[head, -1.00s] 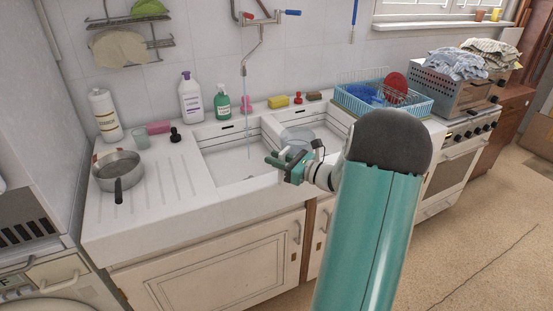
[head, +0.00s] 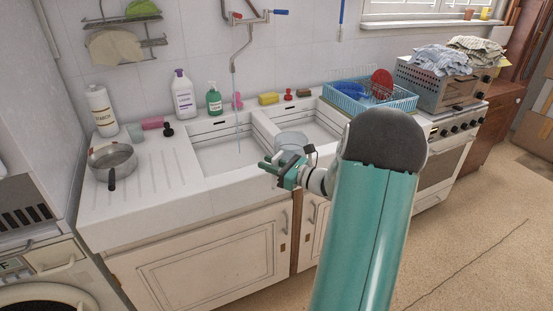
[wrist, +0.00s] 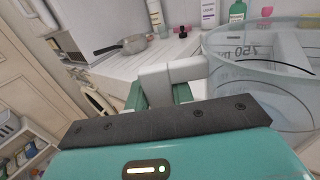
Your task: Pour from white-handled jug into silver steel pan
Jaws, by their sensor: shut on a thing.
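The silver steel pan (head: 112,158) stands on the left draining board of the sink, with its dark handle toward the front. It also shows in the wrist view (wrist: 136,43). My gripper (head: 280,166) is at the sink's front, right of the pan and well apart from it. In the wrist view my gripper (wrist: 164,96) is shut on the white handle of the clear jug (wrist: 262,75). The jug looks about upright and has printed measuring marks. In the head view the jug (head: 291,141) is partly hidden behind my gripper. I cannot tell how full it is.
Bottles (head: 183,94) and a glass (head: 136,132) stand behind the pan along the wall. A thin stream falls from the tap (head: 240,50) into the left basin (head: 225,160). A blue dish rack (head: 370,98) is on the right. The draining board between pan and basin is clear.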

